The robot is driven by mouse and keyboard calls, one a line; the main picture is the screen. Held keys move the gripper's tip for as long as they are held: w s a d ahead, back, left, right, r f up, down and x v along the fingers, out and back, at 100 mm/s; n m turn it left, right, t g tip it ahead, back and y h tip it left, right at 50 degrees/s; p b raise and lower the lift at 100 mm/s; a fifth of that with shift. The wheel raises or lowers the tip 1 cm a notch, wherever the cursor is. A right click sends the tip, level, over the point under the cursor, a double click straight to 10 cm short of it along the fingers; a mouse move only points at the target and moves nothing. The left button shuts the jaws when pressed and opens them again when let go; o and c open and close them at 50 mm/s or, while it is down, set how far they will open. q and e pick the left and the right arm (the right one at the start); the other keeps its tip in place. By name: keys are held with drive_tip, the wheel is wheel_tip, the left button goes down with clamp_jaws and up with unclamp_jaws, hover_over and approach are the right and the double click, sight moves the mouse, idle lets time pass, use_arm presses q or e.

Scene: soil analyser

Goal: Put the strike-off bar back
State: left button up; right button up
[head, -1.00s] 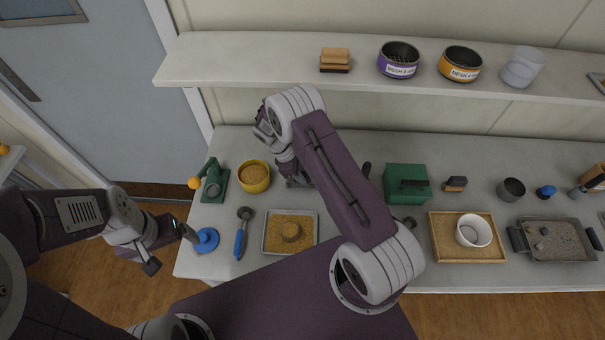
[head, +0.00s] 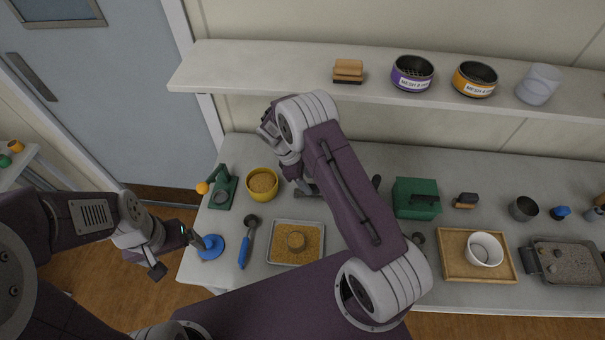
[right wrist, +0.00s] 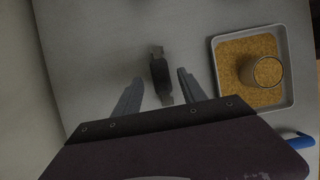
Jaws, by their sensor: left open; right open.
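A narrow dark piece with greyish ends, which looks like the strike-off bar (right wrist: 160,75), lies on the worktop in the right wrist view. My right gripper (right wrist: 160,92) is open, with one finger on either side of the bar's near part. I cannot tell whether either finger touches it. In the head view my right arm hides most of that spot. My left gripper (head: 177,254) is open and empty at the worktop's left edge, close to a blue round-based item (head: 210,247).
A tray of tan soil (head: 282,254) with a small cup in it lies to the right of the bar in the wrist view. A blue-handled tool (head: 244,251), a yellow bowl (head: 262,195) and a green box (head: 416,211) stand nearby. A shelf (head: 280,63) runs above the worktop.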

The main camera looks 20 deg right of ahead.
drive_tip(key=b+v, duration=0.1)
drive_tip(key=v, duration=0.7)
drive_tip(key=s+r+m+t+y+b, duration=0.2)
drive_tip(key=s+m+t+y, duration=0.1)
drive_tip(key=s+m, duration=1)
drive_tip(key=s+y, duration=0.1)
drive_tip(key=s, duration=0.4)
drive_tip(key=shift+r+b, duration=0.15)
drive_tip(key=shift+b, duration=0.25)
drive_tip(key=shift+s+a, duration=0.1)
drive_tip(key=shift+s, duration=0.05)
